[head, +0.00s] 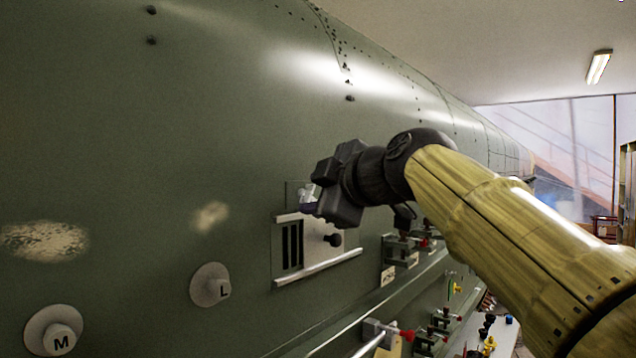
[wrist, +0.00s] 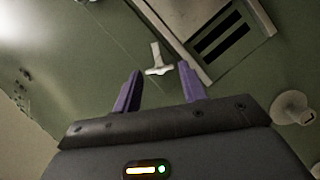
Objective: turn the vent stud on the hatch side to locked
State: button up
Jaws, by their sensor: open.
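The vent stud (wrist: 157,60) is a small pale T-shaped piece on the green skin, beside the slotted vent panel. In the wrist view it sits just beyond and between my fingertips. My gripper (wrist: 160,70) is open, with its two purple fingers either side of the stud's near end; I cannot tell if they touch it. In the head view the stud (head: 306,190) shows pale at the upper corner of the vent panel, partly hidden by my gripper (head: 311,207). Any locked or unlocked marking is not readable.
The vent panel (head: 281,262) has dark slots, pale rails and a black knob (head: 332,240). Round pads marked L (head: 210,285) and M (head: 53,330) stick out at lower left. Clamps with red tips (head: 407,335) line the ledge at lower right. The skin above is clear.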

jog(key=shift+w+a+f, duration=0.15)
jog(key=shift+w+a, duration=0.1)
jog(key=shift+w, duration=0.15)
jog(key=shift+s, duration=0.1)
jog(key=c, duration=0.5)
jog(key=shift+c, duration=1)
